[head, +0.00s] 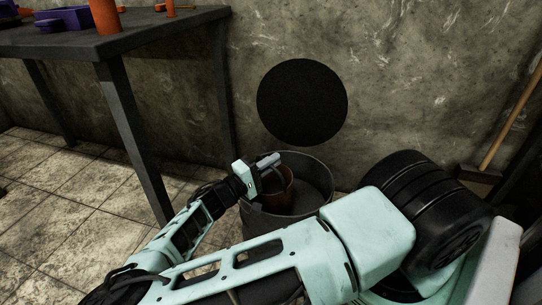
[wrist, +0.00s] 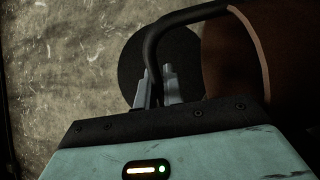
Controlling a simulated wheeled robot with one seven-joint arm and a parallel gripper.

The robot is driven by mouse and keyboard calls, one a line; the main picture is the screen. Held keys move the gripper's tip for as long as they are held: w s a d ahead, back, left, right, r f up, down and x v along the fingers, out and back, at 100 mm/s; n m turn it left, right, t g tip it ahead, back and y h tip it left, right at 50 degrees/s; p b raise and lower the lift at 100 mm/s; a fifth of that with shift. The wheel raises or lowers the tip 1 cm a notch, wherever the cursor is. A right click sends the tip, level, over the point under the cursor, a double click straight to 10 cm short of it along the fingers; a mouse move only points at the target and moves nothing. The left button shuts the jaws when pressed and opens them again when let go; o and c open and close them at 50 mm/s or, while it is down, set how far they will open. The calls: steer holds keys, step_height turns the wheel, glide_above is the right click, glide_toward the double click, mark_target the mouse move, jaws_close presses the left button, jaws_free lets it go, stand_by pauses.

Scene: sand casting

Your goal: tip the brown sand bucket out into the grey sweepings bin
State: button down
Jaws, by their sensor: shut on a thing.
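The brown sand bucket (head: 283,195) shows in the head view within the outline of the grey sweepings bin's (head: 318,166) round mouth. My gripper (head: 268,162) is at the bucket's upper side, shut. In the wrist view my gripper's fingers (wrist: 160,85) close on the bucket's dark curved handle (wrist: 180,17). The brown bucket wall and its paler rim (wrist: 252,40) fill the right of that view. My arm hides the bin's lower front. I cannot tell how far the bucket is tilted, or whether sand is in it or in the bin.
A black disc (head: 302,102) shows against the concrete wall behind the bin. A dark table (head: 140,37) stands at the left with orange and purple items on it. A broom (head: 510,110) leans at the right. The tiled floor (head: 75,195) at the left is clear.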

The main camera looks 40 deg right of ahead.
step_height(320, 180, up, 3)
steer(key=y+p, duration=0.2)
steer(key=p, duration=0.3)
steer(key=shift+a+r+p, duration=0.15)
steer(key=shift+r+p, duration=0.05)
steer(key=shift+p, duration=0.15)
